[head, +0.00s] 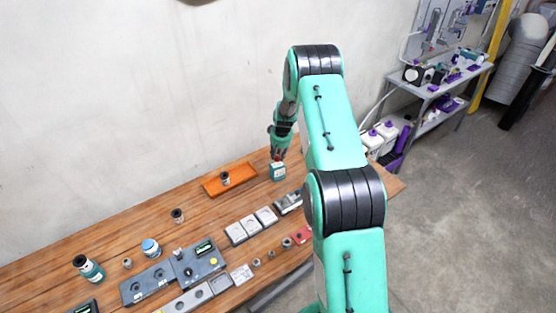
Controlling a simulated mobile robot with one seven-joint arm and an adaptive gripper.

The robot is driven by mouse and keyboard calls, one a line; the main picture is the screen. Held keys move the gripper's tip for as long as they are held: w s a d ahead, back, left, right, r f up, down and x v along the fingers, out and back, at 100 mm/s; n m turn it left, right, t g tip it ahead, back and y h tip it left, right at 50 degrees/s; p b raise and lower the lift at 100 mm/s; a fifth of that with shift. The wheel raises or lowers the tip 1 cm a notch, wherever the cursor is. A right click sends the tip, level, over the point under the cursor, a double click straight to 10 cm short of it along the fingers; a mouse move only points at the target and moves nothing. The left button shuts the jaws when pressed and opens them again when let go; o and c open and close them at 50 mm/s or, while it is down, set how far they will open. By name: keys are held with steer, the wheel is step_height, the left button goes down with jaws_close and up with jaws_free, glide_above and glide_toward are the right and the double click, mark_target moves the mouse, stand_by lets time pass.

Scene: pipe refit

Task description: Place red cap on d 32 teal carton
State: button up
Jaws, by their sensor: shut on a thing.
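The teal carton (279,174) stands on the wooden table near its back right, with a pale label on its front. My gripper (277,158) points down directly above the carton. It is shut on the red cap (276,157), of which only a small red patch shows between the fingers. The cap is at the carton's top; I cannot tell whether it touches. The fingers are small in this view and the far side of the carton is hidden.
An orange tray (212,187) holding a dark-topped part lies left of the carton. Grey blocks (236,233) and small fittings are in front. A grey device with a display (198,262), a blue-lidded jar (150,248) and a teal bottle (91,269) stand farther left. The wall is close behind.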

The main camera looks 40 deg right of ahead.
mark_target(279, 156)
steer(key=shift+w+d, duration=0.1)
steer(key=shift+w, duration=0.1)
steer(key=shift+f, duration=1.7)
steer(key=shift+f, duration=0.1)
steer(key=o, duration=0.8)
steer(key=shift+c, duration=0.2)
steer(key=v, duration=1.2)
